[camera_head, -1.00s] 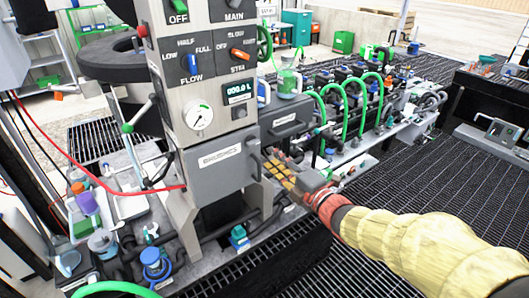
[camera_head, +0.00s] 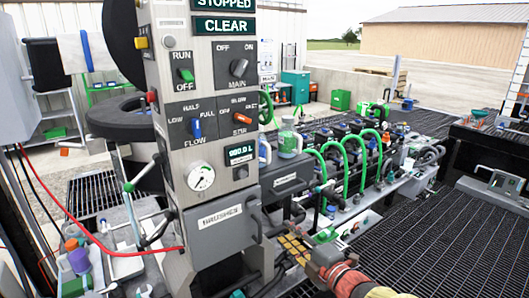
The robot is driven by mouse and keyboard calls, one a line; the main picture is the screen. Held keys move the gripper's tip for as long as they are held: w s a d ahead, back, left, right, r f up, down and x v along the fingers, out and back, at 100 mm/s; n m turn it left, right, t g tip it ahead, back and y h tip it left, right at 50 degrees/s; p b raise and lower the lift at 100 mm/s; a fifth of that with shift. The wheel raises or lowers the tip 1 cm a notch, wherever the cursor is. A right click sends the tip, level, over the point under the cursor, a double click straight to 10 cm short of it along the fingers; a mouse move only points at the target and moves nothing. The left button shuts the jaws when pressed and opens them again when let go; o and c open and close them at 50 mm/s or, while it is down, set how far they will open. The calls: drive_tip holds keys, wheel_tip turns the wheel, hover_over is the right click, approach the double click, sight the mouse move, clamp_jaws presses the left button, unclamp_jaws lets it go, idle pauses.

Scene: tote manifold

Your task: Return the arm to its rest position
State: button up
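My arm enters from the bottom right in a yellow sleeve with a red and orange cuff. My gripper (camera_head: 300,246), with yellow-tan finger pads, is at the lower middle, just right of the grey drawer (camera_head: 222,228) on the control column (camera_head: 185,120). The pads seem apart from the drawer handle. I cannot make out a gap between the fingers or anything held.
The control column carries switches, a gauge (camera_head: 201,177) and a display. A second grey drawer (camera_head: 287,180) and green hoses (camera_head: 345,160) stand behind the gripper. A dark grated floor (camera_head: 410,235) lies open to the right. Bottles and trays crowd the lower left.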

drive_tip(key=s+d+f+m+g+h, duration=0.1)
drive_tip(key=d+f+m+g+h, duration=0.1)
drive_tip(key=d+f+m+h, duration=0.55)
drive_tip(key=s+d+f+m+g+h, duration=0.2)
drive_tip(key=s+d+f+m+g, duration=0.15)
drive_tip(key=s+d+m, duration=0.5)
drive_tip(key=s+a+r+m+g+p, duration=0.1)
drive_tip(key=s+r+m+g, duration=0.15)
drive_tip(key=s, duration=0.55)
drive_tip(key=s+a+r+m+g, duration=0.1)
drive_tip(key=s+m+g, duration=0.1)
drive_tip(key=s+m, duration=0.35)
drive_tip(key=s+a+r+n+t+y, duration=0.1)
drive_tip(key=s+a+r, duration=0.2)
drive_tip(key=s+r, duration=0.3)
drive_tip(key=shift+a+r+p, duration=0.15)
drive_tip(key=shift+r+p, duration=0.2)
drive_tip(key=shift+r, duration=0.35)
drive_tip(key=shift+s, duration=0.1)
